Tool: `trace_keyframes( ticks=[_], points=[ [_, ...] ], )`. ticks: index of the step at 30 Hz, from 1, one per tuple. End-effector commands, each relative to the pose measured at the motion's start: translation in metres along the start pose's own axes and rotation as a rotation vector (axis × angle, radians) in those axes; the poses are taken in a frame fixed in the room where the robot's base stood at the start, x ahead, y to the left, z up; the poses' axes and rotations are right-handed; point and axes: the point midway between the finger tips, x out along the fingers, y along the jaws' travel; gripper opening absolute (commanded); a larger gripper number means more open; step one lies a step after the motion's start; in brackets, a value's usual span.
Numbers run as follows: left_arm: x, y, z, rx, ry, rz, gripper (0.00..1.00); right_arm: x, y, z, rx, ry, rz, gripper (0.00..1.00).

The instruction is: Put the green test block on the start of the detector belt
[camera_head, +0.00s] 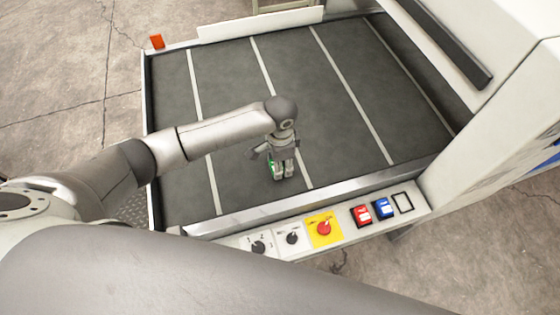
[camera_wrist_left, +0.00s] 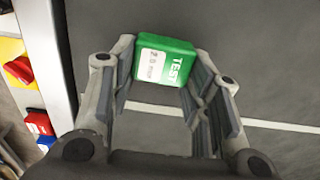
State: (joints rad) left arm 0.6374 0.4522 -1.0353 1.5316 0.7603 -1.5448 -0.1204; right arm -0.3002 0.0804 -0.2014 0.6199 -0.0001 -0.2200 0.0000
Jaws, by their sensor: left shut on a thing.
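The green test block (camera_wrist_left: 165,60), with a white label and the word TEST, is between the fingertips of my left gripper in the left wrist view. My left gripper (camera_head: 280,168) is shut on it. In the head view only a sliver of the green block shows beside the fingers. The gripper points down over the dark detector belt (camera_head: 220,80), near its front edge and left of its middle. Whether the block touches the belt or hangs just above it, I cannot tell. My right gripper is not in view.
The belt has several pale cross lines and is otherwise empty. A metal rail (camera_head: 300,203) runs along its front. A control panel with a red knob (camera_head: 323,228), red switch (camera_head: 361,215) and blue switch (camera_head: 382,208) lies before it. The white detector housing (camera_head: 505,110) stands at the right.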

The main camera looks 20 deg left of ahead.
Motion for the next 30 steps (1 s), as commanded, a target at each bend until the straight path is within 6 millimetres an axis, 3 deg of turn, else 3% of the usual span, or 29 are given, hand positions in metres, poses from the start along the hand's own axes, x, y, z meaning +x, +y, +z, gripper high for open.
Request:
trace_keyframes(
  ticks=[5,6,10,23,30],
  points=[
    [0.003,0.0,0.0,0.0,-0.001,0.001,0.2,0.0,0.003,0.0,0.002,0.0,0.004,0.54],
    [0.003,0.0,0.0,0.0,0.0,0.0,0.48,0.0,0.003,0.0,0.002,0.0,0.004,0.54],
    [0.002,0.0,0.0,0.0,0.0,0.0,0.65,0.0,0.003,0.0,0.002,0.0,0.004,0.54],
    [-0.005,0.0,-0.001,0.0,0.002,0.0,0.66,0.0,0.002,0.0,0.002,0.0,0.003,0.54],
    [-0.049,-0.001,-0.001,0.0,0.005,-0.002,0.66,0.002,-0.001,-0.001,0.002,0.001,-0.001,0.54]
  ],
)
